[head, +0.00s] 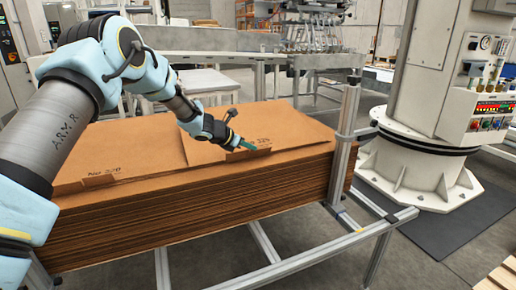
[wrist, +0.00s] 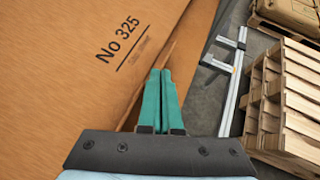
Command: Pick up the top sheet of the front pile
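Brown cardboard sheets lie in a tall stack (head: 200,208) with a left top sheet (head: 110,140) and a right top sheet (head: 262,124). Each has a handwritten-looking number near its front edge and a small tab or notch there. The right sheet carries "No 325", clear in the wrist view (wrist: 122,42). My gripper (head: 252,148) is at the front edge of the right sheet, by its notch. Its green fingers (wrist: 160,72) are close together at a sheet edge in the wrist view. Whether cardboard is between them is too fine to tell.
An aluminium frame (head: 300,268) with an upright post (head: 345,135) borders the stack at the right. A white column machine (head: 425,110) stands beyond it. Wooden pallets (wrist: 285,105) stand at the right of the wrist view, with grey floor between.

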